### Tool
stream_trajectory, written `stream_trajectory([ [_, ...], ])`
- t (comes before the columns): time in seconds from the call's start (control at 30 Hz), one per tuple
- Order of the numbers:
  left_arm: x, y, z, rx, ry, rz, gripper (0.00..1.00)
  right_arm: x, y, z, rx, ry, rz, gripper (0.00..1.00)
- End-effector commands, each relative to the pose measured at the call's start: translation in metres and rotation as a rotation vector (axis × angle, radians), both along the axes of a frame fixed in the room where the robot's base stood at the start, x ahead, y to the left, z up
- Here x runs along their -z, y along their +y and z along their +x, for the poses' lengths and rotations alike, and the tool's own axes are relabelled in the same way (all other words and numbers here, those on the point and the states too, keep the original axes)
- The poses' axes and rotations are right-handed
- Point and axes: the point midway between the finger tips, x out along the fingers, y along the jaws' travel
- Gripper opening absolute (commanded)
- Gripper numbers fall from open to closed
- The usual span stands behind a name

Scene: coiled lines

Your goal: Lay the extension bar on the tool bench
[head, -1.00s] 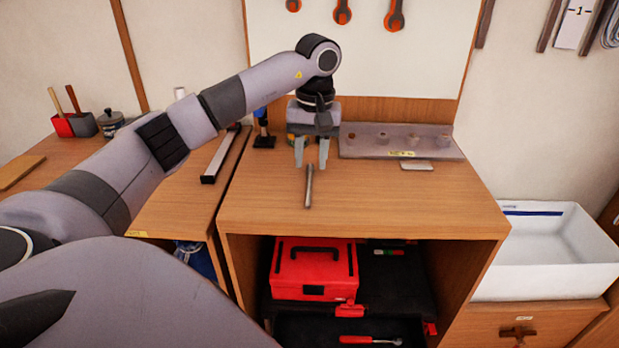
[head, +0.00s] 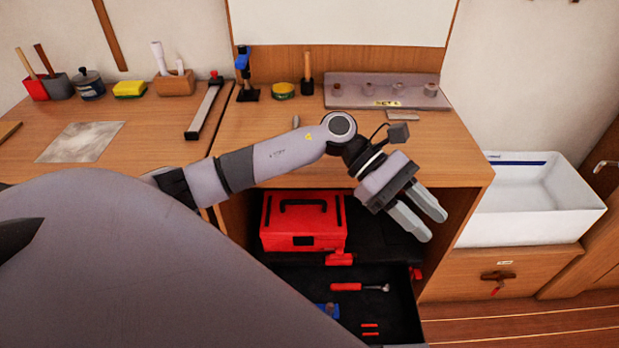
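The extension bar, a slim grey metal bar, lies on the wooden top of the tool bench (head: 447,150). Only the far end of the bar (head: 296,121) shows above my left forearm; the rest is hidden behind the arm. My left gripper (head: 432,226) is in front of the bench, to the right of the bar and apart from it. Its two grey fingers are spread and empty, pointing down and right. My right gripper is not in view.
A grey socket tray (head: 350,101) stands at the back of the bench. Below, a red toolbox (head: 302,234) sits above an open black drawer (head: 400,310) with tools. A white sink (head: 535,215) is at the right. The bench top's right part is clear.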

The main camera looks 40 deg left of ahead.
Motion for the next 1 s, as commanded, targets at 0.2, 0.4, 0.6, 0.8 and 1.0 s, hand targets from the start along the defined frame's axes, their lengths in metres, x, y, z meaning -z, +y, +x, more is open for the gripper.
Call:
stream_trajectory([
  [0.2, -0.01, -0.038, -0.013, -0.284, 0.517, -0.461, 0.36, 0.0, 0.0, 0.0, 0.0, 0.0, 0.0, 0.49],
  [0.4, 0.002, -0.025, -0.007, -0.549, 1.08, -0.858, 0.36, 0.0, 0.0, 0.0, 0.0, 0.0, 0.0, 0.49],
  [0.6, 0.054, 0.016, -0.01, -0.808, 1.68, -1.254, 0.36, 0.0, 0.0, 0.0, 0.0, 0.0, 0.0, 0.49],
  [0.8, 0.139, 0.062, -0.051, -1.06, 2.266, -1.674, 0.36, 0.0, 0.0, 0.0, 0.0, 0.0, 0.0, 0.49],
  [1.0, 0.21, 0.089, -0.119, 0.922, -1.981, 1.523, 0.36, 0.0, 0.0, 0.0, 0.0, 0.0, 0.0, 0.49],
])
